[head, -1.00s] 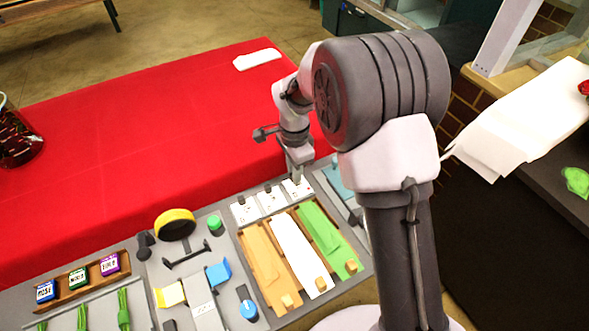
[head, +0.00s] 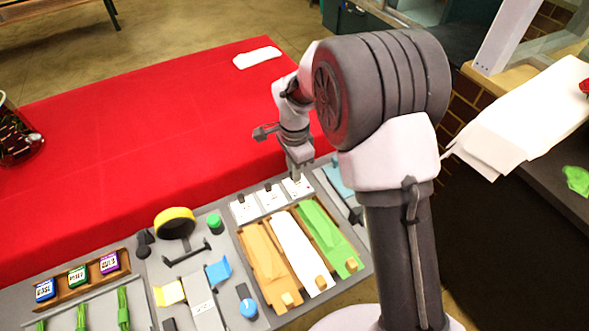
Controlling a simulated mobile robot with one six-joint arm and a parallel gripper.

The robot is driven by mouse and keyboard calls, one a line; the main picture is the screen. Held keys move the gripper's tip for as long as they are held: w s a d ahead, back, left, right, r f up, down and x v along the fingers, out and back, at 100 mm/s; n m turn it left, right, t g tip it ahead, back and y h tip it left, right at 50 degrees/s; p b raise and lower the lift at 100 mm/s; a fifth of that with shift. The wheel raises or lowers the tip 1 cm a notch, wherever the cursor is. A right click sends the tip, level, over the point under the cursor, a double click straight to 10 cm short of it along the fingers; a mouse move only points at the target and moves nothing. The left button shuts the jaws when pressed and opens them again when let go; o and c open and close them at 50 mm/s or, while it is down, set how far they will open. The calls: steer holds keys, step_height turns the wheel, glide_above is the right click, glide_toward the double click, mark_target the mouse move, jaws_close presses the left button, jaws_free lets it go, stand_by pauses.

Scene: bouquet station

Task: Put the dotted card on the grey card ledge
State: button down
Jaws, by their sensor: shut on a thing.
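Three small white cards with dark tabs stand in a row behind the paper tray: a left one (head: 244,210), a middle one (head: 271,198) and a right one (head: 298,188). Their marks are too small to read surely; I take the right one as the dotted card. My gripper (head: 297,176) points down and is shut at the top of this right card, hiding its tab. The card still appears in line with the other two; I cannot tell whether it is lifted. I cannot clearly pick out the grey card ledge.
A tray holds orange (head: 265,260), white (head: 298,250) and green (head: 327,235) wraps. Left of it are a yellow tape roll (head: 175,221), a green cylinder (head: 214,221) and a dark stand (head: 187,254). The red table (head: 130,140) is largely clear, with a white cloth (head: 257,58) at its far edge.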

steer(key=shift+f, duration=0.1)
steer(key=c, duration=0.9)
jaws_free()
steer(key=shift+c, duration=0.2)
step_height(320, 180, up, 7)
steer(key=p, duration=0.5)
